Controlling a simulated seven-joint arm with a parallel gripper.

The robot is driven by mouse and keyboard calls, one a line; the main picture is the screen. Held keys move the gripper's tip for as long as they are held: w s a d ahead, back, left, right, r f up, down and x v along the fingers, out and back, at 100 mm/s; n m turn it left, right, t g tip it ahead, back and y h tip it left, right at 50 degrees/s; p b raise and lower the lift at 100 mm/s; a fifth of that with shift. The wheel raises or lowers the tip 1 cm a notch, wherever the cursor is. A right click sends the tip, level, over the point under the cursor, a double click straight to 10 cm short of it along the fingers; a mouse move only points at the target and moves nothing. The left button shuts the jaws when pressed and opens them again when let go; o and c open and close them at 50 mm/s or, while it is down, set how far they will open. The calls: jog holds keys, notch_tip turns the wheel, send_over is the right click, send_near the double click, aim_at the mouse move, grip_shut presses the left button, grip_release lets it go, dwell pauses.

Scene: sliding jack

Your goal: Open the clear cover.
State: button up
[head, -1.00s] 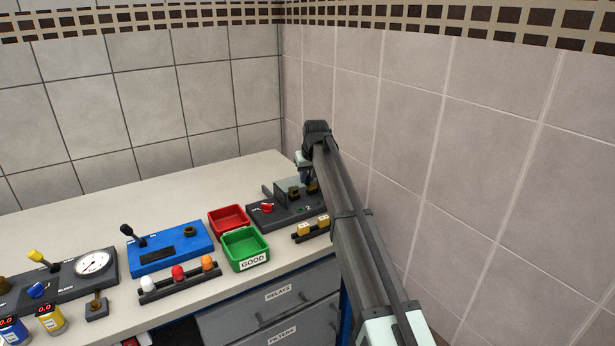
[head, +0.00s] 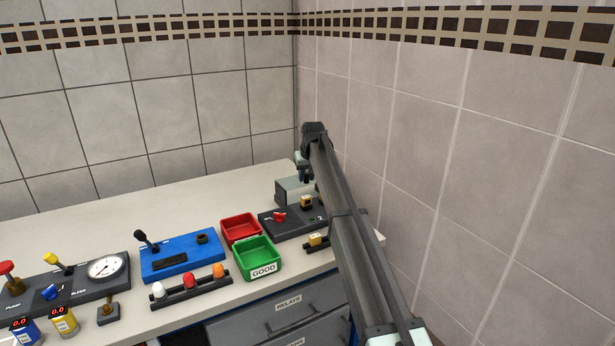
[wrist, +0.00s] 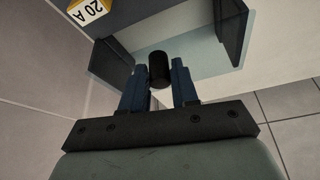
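The clear cover is a pale see-through panel in the wrist view (wrist: 112,64), set by two dark upright brackets. A black cylindrical knob (wrist: 160,68) stands out from it. My gripper (wrist: 160,72) has its two blue fingers on either side of this knob, close against it. In the head view my gripper (head: 303,170) is at the back right of the bench, above the dark panel (head: 291,224). A pale grey box shape (head: 288,191), which may be the cover, shows behind that panel. My arm hides the panel's right part.
A yellow block marked 20 A (wrist: 88,10) is at the wrist view's top left. Red (head: 240,227) and green (head: 258,257) bins stand left of the panel. A blue lever box (head: 180,258) is further left. The tiled wall is close on the right.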

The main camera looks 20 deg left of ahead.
jog(key=o, duration=0.3)
jog(key=v, duration=1.4)
